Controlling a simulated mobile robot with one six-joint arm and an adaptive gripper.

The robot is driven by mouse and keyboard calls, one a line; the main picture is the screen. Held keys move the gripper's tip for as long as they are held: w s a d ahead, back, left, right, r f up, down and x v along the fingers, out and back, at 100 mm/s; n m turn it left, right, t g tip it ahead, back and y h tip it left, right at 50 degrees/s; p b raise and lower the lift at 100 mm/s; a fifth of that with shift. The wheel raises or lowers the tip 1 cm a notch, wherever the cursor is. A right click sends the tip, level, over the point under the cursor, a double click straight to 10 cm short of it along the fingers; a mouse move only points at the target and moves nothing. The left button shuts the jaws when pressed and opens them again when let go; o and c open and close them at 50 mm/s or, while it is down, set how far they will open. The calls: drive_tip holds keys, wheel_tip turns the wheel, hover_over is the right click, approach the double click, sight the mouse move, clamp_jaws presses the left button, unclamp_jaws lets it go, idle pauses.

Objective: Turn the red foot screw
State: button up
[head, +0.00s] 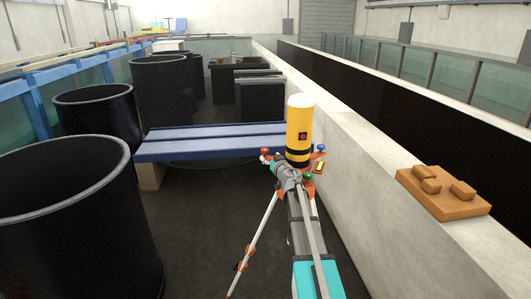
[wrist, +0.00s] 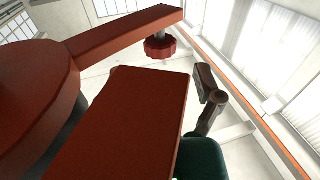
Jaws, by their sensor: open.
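A yellow cylindrical instrument (head: 299,130) with black bands stands upright on an orange three-armed base on a tripod (head: 243,257). The red foot screw (head: 265,151) is at the base's left arm. It also shows in the wrist view (wrist: 160,47), a ribbed knob beneath an orange arm, near the top middle. A blue screw (head: 321,148) is at the right and a green one (head: 308,176) at the front. My gripper (head: 284,168) is open, close to the base and right of the red screw. In the wrist view one grey finger shows; orange plates hide much else.
A blue beam (head: 210,145) crosses behind the tripod. Large black tubs (head: 60,215) stand at the left. A pale wall top (head: 375,160) runs along the right, with an orange-brown block (head: 440,205) on it. Dark floor between tubs and tripod is clear.

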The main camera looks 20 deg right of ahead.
sight(266, 149)
drive_tip(key=shift+w, duration=2.85)
drive_tip(key=c, duration=1)
drive_tip(key=shift+d, duration=0.3)
drive_tip(key=shift+c, duration=0.8)
drive_tip(key=shift+a, duration=0.2)
drive_tip(key=shift+a+m+h, duration=0.15)
drive_tip(key=shift+m+h, duration=0.45)
drive_tip(key=shift+h, duration=0.1)
drive_tip(key=shift+m+g+h, duration=0.8)
drive_tip(key=shift+m+h, duration=1.1)
drive_tip(key=shift+h, duration=1)
